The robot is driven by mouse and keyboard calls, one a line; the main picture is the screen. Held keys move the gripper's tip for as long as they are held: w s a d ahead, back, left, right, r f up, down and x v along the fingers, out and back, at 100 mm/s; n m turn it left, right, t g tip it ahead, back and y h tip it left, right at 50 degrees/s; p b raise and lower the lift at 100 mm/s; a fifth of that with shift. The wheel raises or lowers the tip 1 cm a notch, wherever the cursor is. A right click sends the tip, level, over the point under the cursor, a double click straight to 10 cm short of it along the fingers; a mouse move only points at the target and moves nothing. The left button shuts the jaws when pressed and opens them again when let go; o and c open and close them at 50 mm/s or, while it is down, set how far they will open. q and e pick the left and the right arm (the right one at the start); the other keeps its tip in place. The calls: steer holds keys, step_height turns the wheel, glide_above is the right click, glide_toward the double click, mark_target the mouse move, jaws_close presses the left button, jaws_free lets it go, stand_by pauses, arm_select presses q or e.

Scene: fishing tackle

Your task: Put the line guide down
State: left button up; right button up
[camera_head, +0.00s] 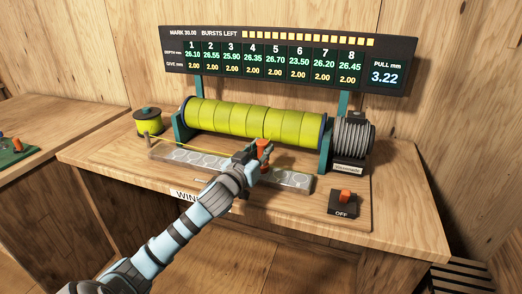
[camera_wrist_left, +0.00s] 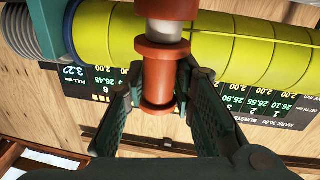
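The line guide (camera_head: 263,148) is an orange-red, spool-shaped piece just in front of the yellow-wound drum (camera_head: 254,119), over the grey rail with round marks (camera_head: 200,158). In the left wrist view the line guide (camera_wrist_left: 158,88) is upright between the fingers, with a grey band near its top. My left gripper (camera_head: 258,160) is shut on it, with a finger on each side. The fingers also show in the wrist view (camera_wrist_left: 160,86). Whether the guide's foot touches the rail is hidden. My right gripper is in neither view.
A yellow line (camera_head: 183,146) runs from the left post towards the guide. A small yellow spool (camera_head: 148,121) stands at left. A readout board (camera_head: 285,60) stands behind.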

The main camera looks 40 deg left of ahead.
arm_select(q)
steer(key=o, duration=0.4)
steer(key=shift+s+r, duration=0.15)
steer(key=p+v, duration=0.2)
steer(key=v, duration=0.9)
steer(key=shift+s+d, duration=0.1)
steer(key=shift+s, duration=0.2)
